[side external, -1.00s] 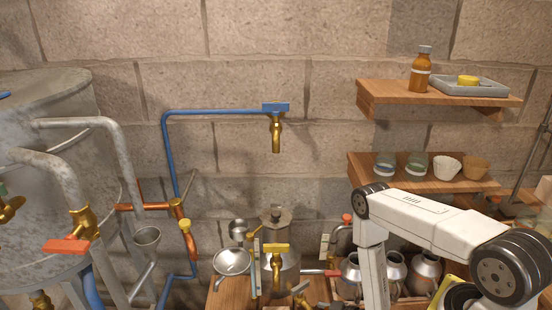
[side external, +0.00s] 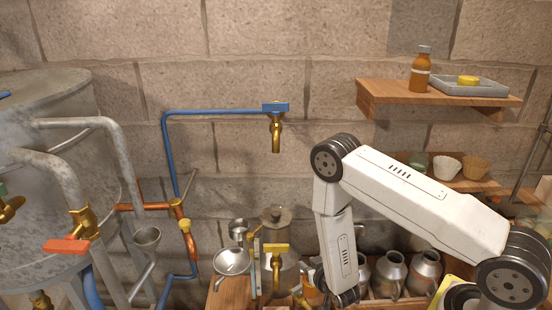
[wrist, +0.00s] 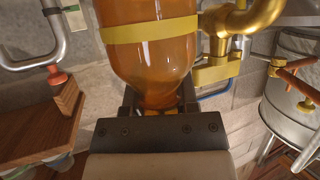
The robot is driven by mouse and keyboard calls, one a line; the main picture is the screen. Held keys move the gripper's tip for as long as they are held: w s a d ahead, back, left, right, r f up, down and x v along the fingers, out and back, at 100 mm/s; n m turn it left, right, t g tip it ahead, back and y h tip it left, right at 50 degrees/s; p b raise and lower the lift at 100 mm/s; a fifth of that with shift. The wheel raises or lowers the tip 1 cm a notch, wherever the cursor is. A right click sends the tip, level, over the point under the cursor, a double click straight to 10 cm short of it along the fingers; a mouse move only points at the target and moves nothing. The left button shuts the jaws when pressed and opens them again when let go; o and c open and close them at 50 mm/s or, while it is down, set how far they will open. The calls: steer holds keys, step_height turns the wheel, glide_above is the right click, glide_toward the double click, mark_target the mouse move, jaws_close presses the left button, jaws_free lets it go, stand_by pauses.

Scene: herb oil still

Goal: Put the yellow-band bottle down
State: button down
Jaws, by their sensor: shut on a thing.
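The yellow-band bottle (wrist: 150,60) is amber glass and fills the upper middle of the wrist view, with its yellow band (wrist: 150,30) wrapped around it. My gripper (wrist: 157,112) is shut on its narrow end. In the side view a patch of amber (side external: 312,291) shows at the bottom, just left of my forearm, and seems to be this bottle; most of it is hidden or out of frame. The fingers do not show clearly there. A brass tap (wrist: 240,22) is close to the right of the bottle in the wrist view; contact cannot be told.
A steel pot with a brass tap (side external: 276,248) and a strainer (side external: 231,261) stand left of my arm. Several metal jugs (side external: 391,272) stand to the right. A large metal tank (side external: 50,150) is at left. The upper shelf (side external: 390,95) holds a white-band bottle (side external: 421,70).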

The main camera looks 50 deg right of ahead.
steer(key=w+a+r+n+t+y, duration=0.1)
steer(key=w+a+r+n+y, duration=0.2)
steer(key=r, duration=0.8)
steer(key=w+a+r+y, duration=0.15)
steer(key=w+r, duration=0.35)
steer(key=r, duration=0.5)
steer(key=w+d+r+m+h, duration=0.2)
steer(key=w+d+r+h, duration=0.15)
steer(key=d+r, duration=1)
steer(key=s+d+r+m+g+h, duration=0.1)
steer(key=s+d+r, duration=0.2)
steer(key=d+r, duration=0.5)
steer(key=s+d+r+m+g+h, duration=0.1)
steer(key=s+d+r+h, duration=0.3)
steer(key=r, duration=0.8)
steer(key=s+d+r+y, duration=0.2)
steer(key=s+d+r, duration=0.1)
steer(key=s+r, duration=1)
steer(key=shift+s+d+m, duration=0.3)
steer(key=shift+s+d, duration=0.1)
steer(key=shift+s, duration=0.05)
steer(key=shift+w+d, duration=0.1)
